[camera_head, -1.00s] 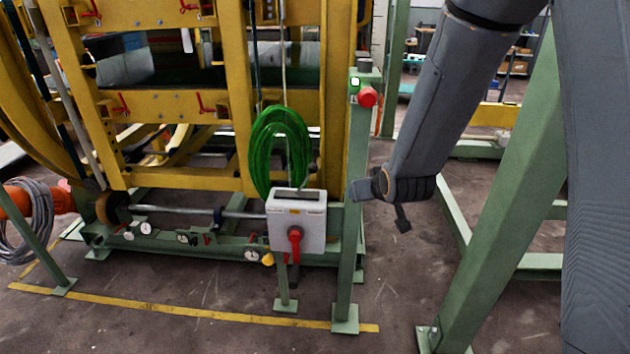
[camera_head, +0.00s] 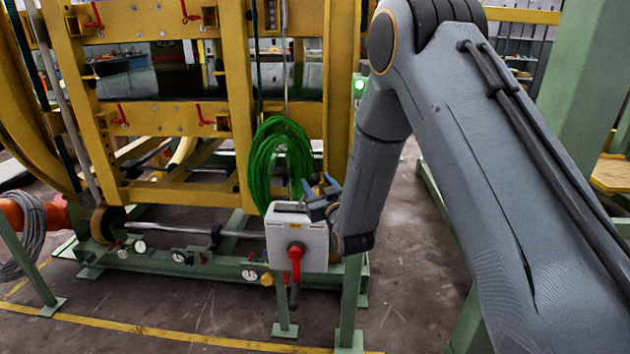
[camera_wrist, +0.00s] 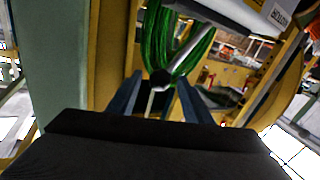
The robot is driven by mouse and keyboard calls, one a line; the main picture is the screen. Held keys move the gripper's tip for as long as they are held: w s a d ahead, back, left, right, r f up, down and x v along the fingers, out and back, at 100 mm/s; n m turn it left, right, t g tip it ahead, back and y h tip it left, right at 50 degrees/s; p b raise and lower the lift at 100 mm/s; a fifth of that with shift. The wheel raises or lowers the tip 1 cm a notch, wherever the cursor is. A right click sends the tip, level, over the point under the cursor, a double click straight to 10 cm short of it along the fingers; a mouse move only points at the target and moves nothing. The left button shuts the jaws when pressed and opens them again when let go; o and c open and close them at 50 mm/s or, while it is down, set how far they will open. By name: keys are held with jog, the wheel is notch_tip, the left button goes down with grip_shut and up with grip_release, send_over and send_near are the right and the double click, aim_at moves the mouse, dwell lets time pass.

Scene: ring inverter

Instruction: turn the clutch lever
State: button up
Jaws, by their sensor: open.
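The red lever (camera_head: 295,262) hangs pointing down on the front of a white-grey control box (camera_head: 312,243) on a green post. It is most likely the clutch lever, but I see no label naming it. My gripper (camera_head: 318,195) is open at the top right of the box, above and to the right of the red lever and apart from it. In the wrist view my two fingers (camera_wrist: 158,92) point toward a green hose coil (camera_wrist: 178,45) and a dark round knob (camera_wrist: 160,78). The red lever cannot be made out in the wrist view.
The green hose coil (camera_head: 280,155) hangs just above the box. The yellow frame (camera_head: 237,100) of the machine stands behind. A green post (camera_head: 350,300) stands close to the right of the box, partly hidden by my arm. Open floor (camera_head: 150,305) lies in front, with a yellow line.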

jog(key=shift+x, duration=1.2)
grip_shut()
jog(key=shift+d, duration=0.1)
